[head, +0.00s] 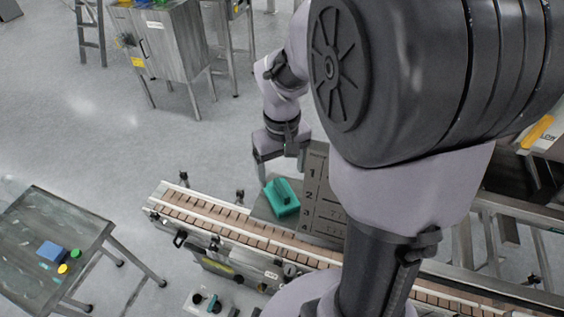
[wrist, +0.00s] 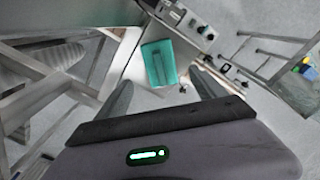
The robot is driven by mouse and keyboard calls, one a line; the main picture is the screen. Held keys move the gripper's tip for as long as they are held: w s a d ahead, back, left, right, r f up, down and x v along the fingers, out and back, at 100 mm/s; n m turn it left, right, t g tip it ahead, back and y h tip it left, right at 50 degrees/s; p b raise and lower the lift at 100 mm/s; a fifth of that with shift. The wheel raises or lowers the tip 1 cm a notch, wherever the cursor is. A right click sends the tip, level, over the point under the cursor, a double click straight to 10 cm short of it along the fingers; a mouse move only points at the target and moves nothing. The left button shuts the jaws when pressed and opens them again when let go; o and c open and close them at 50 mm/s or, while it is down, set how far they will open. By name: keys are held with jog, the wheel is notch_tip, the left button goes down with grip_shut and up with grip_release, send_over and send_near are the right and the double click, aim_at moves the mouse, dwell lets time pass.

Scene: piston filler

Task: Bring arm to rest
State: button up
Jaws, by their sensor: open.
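My gripper (head: 279,160) is open and empty in the head view, at the end of my arm, above and a little behind the teal block. In the wrist view my gripper (wrist: 165,95) shows its two dark fingers spread apart with nothing between their tips. The teal block (head: 282,198) has a raised ridge and sits on a grey plate beside the conveyor. It also shows in the wrist view (wrist: 164,64), beyond the fingertips and apart from them. My upper arm hides much of the right side of the head view.
A conveyor (head: 215,217) with brown slats runs across the front. A panel with numbered rows (head: 322,190) stands by the block. A metal table (head: 35,235) at left holds a blue block (head: 51,251) and small yellow and green pieces. A steel cabinet (head: 172,45) stands behind.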

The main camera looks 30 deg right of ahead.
notch_tip(320, 180, up, 2)
jog(key=shift+w+r, duration=0.1)
jog(key=shift+r, duration=0.05)
dwell(0.3)
jog(key=s+a+r+m+t+y, duration=0.25)
jog(key=s+a+r+t, duration=0.55)
jog(key=a+r, duration=0.6)
jog(key=s+f+g+b, duration=0.2)
jog(key=s+f+b, duration=0.1)
jog(key=f+b, duration=2.3)
notch_tip(320, 180, down, 6)
jog(key=shift+a+r+b, duration=0.2)
jog(key=shift+a+b, duration=0.05)
jog(key=shift+b, duration=0.1)
jog(key=shift+m+h, duration=0.25)
